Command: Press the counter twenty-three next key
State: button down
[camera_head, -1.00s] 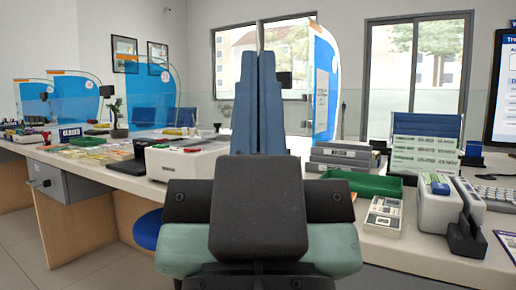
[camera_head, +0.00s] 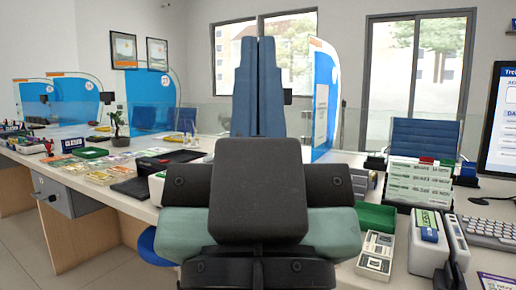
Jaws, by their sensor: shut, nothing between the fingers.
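My gripper (camera_head: 258,45) stands upright in the middle of the head view. Its two long blue fingers are shut together and hold nothing. My dark wrist and teal arm parts fill the lower middle and hide part of the counter. A small beige keypad device (camera_head: 376,252) lies on the counter to the right of my arm. The labels are too small to read, so I cannot tell which key belongs to counter twenty-three. My fingers appear apart from both.
A green tray (camera_head: 376,217), a white device with a blue top (camera_head: 430,238) and a keyboard (camera_head: 494,233) crowd the right of the counter (camera_head: 398,272). Papers and trays cover the left.

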notch_tip(320, 180, up, 40)
jog(key=p, duration=3.7)
jog(key=shift+p, duration=0.3)
